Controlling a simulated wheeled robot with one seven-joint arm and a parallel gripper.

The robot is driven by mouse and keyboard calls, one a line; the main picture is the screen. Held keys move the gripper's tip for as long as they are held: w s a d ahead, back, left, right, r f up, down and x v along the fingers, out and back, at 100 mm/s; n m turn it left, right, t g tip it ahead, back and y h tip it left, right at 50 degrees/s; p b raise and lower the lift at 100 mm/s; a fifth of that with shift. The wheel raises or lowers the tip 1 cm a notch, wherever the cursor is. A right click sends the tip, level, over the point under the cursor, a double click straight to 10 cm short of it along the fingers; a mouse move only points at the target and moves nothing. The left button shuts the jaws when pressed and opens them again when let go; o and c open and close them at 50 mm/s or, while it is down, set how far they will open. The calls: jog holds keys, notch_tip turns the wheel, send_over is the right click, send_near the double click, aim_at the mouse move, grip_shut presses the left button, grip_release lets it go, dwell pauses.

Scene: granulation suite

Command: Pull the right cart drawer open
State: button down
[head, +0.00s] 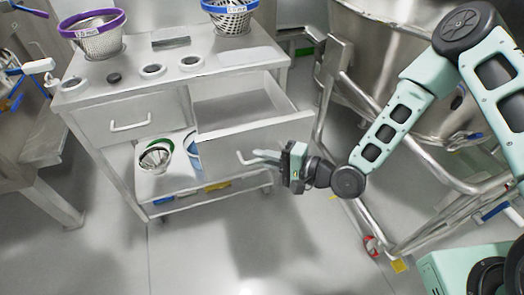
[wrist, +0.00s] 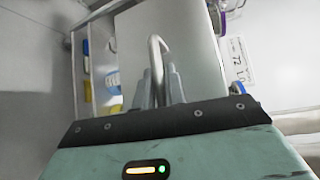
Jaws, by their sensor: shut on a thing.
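The right cart drawer (head: 255,140) is pulled out from the steel cart, and its open inside shows from above in the head view. Its bar handle (head: 243,157) is on the drawer front. My gripper (head: 262,155) reaches in from the right with its fingers at the handle. In the wrist view the handle (wrist: 155,55) stands between the two fingers of my gripper (wrist: 160,88), which are shut on it. The left cart drawer (head: 130,122) is closed, with its own handle. The part of the handle between the fingers is hidden.
The cart top (head: 215,58) holds a purple-rimmed basket (head: 98,40), a blue-rimmed basket (head: 231,18) and several small rings. The lower shelf holds a green-rimmed basket (head: 156,156). A tubular steel frame (head: 345,195) stands close at the right. The floor (head: 220,255) in front is clear.

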jog(key=shift+s+d, duration=0.25)
jog(key=shift+s, duration=0.4)
jog(key=c, duration=1.5)
grip_release()
jog(key=shift+p+v, duration=0.85)
jog(key=shift+v, duration=7.85)
jog(key=shift+s, duration=0.1)
